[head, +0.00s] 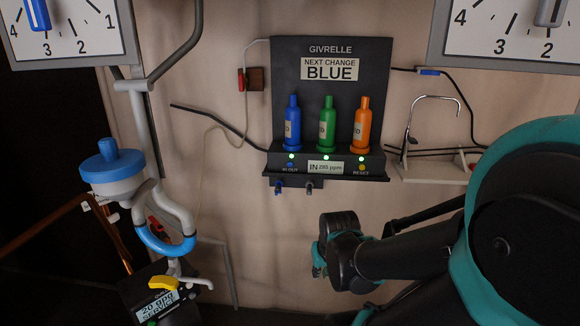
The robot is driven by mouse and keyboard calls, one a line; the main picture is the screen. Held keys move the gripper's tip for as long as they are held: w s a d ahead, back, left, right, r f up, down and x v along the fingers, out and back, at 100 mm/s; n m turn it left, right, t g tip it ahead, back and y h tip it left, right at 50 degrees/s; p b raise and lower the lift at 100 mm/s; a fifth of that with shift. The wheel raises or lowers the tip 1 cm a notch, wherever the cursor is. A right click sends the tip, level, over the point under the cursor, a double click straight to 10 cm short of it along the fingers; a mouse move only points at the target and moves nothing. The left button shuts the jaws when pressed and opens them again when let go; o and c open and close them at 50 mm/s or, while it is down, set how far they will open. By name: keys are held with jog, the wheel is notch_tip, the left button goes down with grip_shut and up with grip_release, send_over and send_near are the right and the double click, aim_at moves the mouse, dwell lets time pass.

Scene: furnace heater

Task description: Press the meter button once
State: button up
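A dark wall panel marked GIVRELLE (287,65) hangs in the middle of the head view. On its lower ledge is a small meter display (325,167) reading "IN 285 ppm". A small blue button (291,165), with a label that looks like IN-OUT, sits left of the display. A yellow button (361,167) labelled RESET sits right of it. Which one is the meter button is not marked. My gripper (319,260) is below the panel, apart from it, with its teal fingertips toward the left. The fingertips overlap, so their opening cannot be told.
Blue, green and orange bottles (327,125) stand on the panel ledge. Small valves (309,186) hang beneath it. A tap on a stand (435,172) is at right. A blue-topped container and pipes (110,172) stand at left, above a display box (160,305) reading "20 gpg SERVICE".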

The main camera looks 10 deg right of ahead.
grip_shut()
dwell(0.3)
dwell(0.7)
